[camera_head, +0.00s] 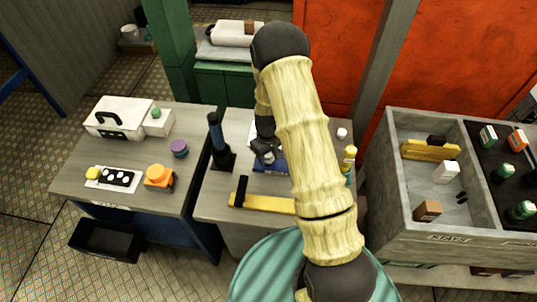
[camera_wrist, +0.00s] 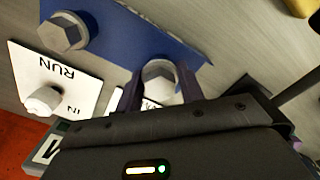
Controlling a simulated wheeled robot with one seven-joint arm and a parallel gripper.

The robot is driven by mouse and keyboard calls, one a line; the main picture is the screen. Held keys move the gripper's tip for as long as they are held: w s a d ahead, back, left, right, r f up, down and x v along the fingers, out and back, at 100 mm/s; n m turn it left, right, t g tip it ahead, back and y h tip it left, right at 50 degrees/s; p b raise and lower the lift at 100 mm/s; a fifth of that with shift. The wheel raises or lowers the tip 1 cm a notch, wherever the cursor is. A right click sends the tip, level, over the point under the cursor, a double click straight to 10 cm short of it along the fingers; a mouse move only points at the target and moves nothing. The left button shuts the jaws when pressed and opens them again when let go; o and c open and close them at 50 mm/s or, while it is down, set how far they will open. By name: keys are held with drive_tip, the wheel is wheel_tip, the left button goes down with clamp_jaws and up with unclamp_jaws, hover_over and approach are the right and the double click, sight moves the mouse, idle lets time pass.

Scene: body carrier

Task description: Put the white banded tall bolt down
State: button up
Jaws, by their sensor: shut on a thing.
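My gripper (camera_wrist: 158,88) is shut on a pale hex-headed bolt (camera_wrist: 158,72), taken as the white banded tall bolt. The bolt's head shows between the two fingers; its band and lower shank are hidden. In the head view my gripper (camera_head: 266,154) is over the blue mat (camera_head: 270,169), largely covered by my arm. In the wrist view the blue mat (camera_wrist: 120,40) lies beneath the held bolt; whether the bolt touches it I cannot tell. Another grey hex bolt (camera_wrist: 65,32) stands on the mat's left part.
A dark blue upright tool (camera_head: 216,140) stands left of my gripper. A yellow bar (camera_head: 262,203) with a black upright piece lies in front. A yellow-capped bottle (camera_head: 349,158) is at right. A grey divided crate (camera_head: 390,190) stands further right.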

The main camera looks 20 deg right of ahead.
sight(268, 155)
drive_tip(key=shift+f, duration=0.15)
drive_tip(key=o, duration=0.8)
drive_tip(key=shift+w+r, duration=0.1)
drive_tip(key=shift+r, duration=0.5)
wheel_tip(268, 155, up, 11)
drive_tip(key=b, duration=0.2)
drive_tip(key=shift+r+b, duration=0.1)
drive_tip(key=shift+b, duration=0.3)
